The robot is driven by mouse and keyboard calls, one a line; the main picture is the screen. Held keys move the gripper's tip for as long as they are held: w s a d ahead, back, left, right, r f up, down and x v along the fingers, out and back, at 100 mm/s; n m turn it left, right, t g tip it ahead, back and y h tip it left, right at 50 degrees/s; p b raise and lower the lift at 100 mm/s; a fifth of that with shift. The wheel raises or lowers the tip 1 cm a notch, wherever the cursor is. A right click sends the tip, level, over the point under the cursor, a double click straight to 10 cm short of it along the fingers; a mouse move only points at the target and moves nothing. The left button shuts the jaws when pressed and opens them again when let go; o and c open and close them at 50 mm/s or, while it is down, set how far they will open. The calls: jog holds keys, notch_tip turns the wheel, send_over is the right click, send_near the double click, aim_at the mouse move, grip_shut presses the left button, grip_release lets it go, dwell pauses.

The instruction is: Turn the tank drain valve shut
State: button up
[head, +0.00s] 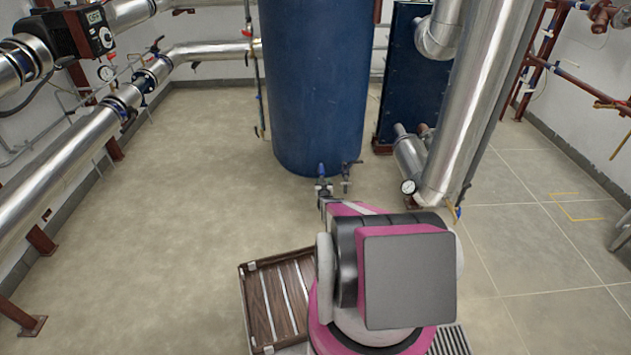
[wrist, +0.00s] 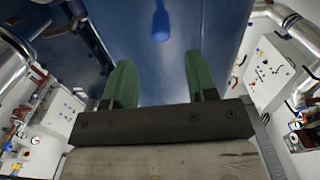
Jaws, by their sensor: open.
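The large blue tank (head: 316,85) stands upright at the centre of the head view. A small blue valve handle (head: 322,169) shows low on the tank's front, just beyond my gripper (head: 325,188). In the wrist view the blue handle (wrist: 161,24) hangs in front of the tank wall (wrist: 145,70). My gripper's two green fingers (wrist: 157,66) are spread apart with nothing between them. The handle lies ahead of the fingertips, roughly centred in the gap, and looks apart from both. The valve body is not clear in either view.
A dark fitting (head: 347,174) sticks out right of the handle. A brown slatted case (head: 277,300) lies beside my base on the left. The floor left of the tank is clear.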

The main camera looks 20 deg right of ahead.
aim_at(322, 171)
jog(key=x, duration=1)
jog(key=shift+w+f, duration=0.2)
jog(key=shift+w, duration=0.05)
jog(key=shift+c, duration=0.3)
grip_shut()
